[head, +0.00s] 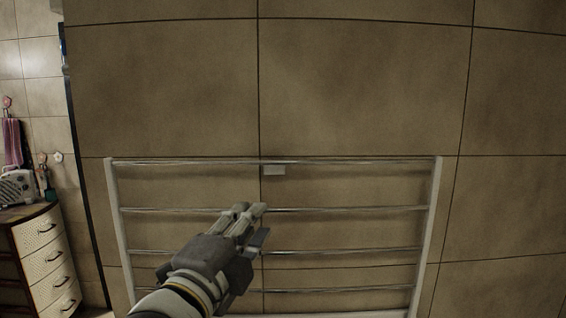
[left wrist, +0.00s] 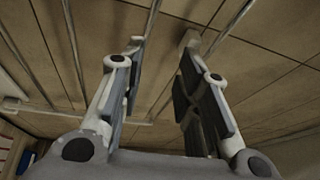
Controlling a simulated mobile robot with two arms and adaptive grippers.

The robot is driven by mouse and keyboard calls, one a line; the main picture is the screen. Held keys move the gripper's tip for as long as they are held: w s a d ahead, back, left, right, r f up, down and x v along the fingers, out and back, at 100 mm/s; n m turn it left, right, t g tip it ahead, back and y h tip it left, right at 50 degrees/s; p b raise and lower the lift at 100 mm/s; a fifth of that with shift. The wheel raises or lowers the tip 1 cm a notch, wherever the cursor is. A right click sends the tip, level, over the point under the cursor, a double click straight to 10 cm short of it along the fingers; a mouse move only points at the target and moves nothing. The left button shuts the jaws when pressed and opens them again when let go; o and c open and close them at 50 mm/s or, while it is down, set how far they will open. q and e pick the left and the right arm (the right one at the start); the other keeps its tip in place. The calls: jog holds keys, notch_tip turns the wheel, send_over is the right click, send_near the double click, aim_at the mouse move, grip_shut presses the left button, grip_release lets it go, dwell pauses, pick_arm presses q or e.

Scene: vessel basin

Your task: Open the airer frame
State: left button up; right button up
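The airer frame (head: 113,215) is on the tiled wall, with white side rails and several thin metal bars across; it looks close to flat against the wall. I cannot tell whether a fingertip touches a bar. My right gripper is not in view.
A drawer cabinet (head: 45,250) stands at the left with a radio (head: 17,187) on it. A pink cloth (head: 12,140) hangs above. The tiled wall (head: 360,90) above and right of the frame is bare.

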aim_at(282, 164)
pick_arm(q)
notch_tip(282, 164, up, 6)
jog(key=s+d+m+t+h, duration=0.1)
jog(key=d+m, duration=0.1)
jog(key=m, duration=0.1)
jog(key=p+x, duration=0.2)
jog(key=x, duration=0.3)
jog(key=p+x, duration=0.2)
jog(key=x, duration=0.3)
jog(key=shift+w+f+p, duration=0.15)
jog(key=shift+f+p, duration=0.05)
jog(key=shift+p, duration=0.1)
grip_shut()
